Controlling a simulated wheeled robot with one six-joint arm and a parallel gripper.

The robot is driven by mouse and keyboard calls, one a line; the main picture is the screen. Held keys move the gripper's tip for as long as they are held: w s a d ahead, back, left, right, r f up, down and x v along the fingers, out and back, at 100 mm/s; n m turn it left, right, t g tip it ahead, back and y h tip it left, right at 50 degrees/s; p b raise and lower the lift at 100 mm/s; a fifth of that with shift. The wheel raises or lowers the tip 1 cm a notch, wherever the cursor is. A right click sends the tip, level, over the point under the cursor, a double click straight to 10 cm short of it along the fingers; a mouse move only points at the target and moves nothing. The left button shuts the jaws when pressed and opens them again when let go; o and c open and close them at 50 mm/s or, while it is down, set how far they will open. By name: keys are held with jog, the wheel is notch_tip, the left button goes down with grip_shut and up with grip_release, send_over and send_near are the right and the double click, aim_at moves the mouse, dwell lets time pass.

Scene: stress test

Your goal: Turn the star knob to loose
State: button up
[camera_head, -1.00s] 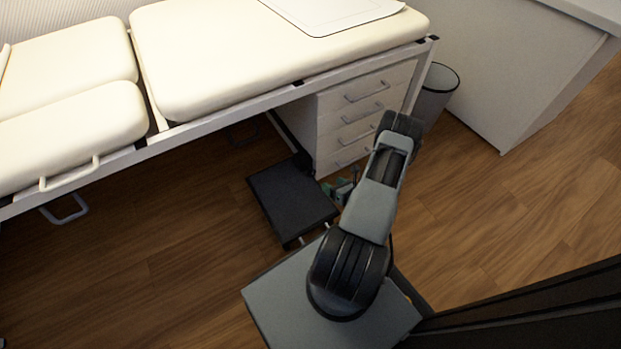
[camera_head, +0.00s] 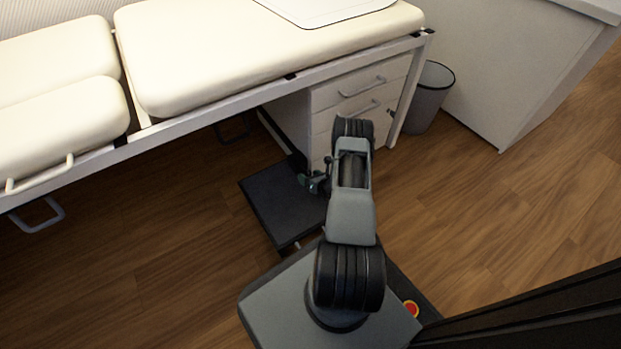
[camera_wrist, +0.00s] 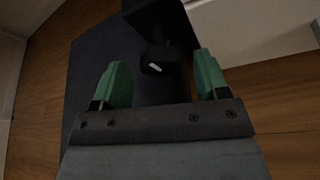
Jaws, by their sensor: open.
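A small dark knob (camera_wrist: 156,66) with a short pale mark shows in the wrist view. It sits below a black block (camera_wrist: 160,18), and its star shape is too dark to make out. My gripper (camera_wrist: 161,75) has two green fingers standing apart, one on each side of the knob in the picture. I cannot tell whether either finger touches it. In the head view my gripper (camera_head: 314,184) is low beside the drawers, above the dark step, partly hidden by my arm. The knob cannot be made out there.
A cream padded couch (camera_head: 240,60) on a white frame spans the back. White drawers (camera_head: 345,105) stand under it. A dark step (camera_head: 275,215) lies on the wooden floor. A grey bin (camera_head: 428,100) stands right of the drawers. The floor at right is clear.

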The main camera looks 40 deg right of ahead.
jog(key=shift+w+f, duration=0.1)
jog(key=shift+w, duration=0.2)
jog(key=c, duration=0.9)
jog(key=shift+a+n+h, duration=0.1)
jog(key=shift+n+h, duration=1)
jog(key=shift+n, duration=0.4)
jog(key=o, duration=0.9)
